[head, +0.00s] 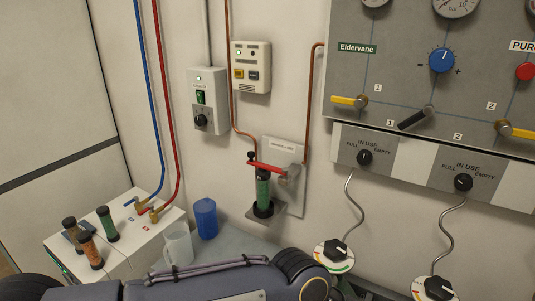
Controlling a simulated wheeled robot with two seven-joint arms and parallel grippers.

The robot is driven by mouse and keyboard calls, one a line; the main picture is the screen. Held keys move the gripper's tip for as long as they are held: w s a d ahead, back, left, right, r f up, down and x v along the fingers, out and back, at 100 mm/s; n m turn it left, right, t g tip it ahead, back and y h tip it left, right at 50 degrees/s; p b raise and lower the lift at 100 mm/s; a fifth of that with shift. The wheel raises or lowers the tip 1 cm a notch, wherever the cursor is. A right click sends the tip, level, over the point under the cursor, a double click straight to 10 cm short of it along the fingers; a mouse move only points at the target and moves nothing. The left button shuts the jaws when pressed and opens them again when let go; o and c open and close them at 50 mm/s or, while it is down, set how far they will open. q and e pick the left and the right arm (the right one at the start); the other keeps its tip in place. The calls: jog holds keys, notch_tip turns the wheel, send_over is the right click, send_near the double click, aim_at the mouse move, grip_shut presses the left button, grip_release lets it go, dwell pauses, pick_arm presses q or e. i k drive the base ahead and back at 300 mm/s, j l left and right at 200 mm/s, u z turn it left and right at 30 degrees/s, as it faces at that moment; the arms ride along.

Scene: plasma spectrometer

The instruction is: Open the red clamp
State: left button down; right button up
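The red clamp (268,168) is a narrow red lever or bar lying nearly level, sloping slightly down to the right. It sits across the top of an upright green cartridge (263,190) with dark ends. The cartridge stands on a small grey shelf of a wall bracket (297,205). A metal fitting (290,174) is at the clamp's right end. Neither gripper shows in the head view. A dark grey arm link of mine crosses the bottom of the picture, below the clamp and apart from it.
A blue cup (205,218) and a clear jug (179,247) stand below left of the bracket. Several capped cartridges (108,224) stand on a white unit at left. Copper pipes (308,110) flank the bracket. A gauge panel (400,65) fills the upper right.

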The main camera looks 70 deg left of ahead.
aim_at(262, 167)
jog(key=k+u, duration=0.15)
jog(key=u, duration=2.05)
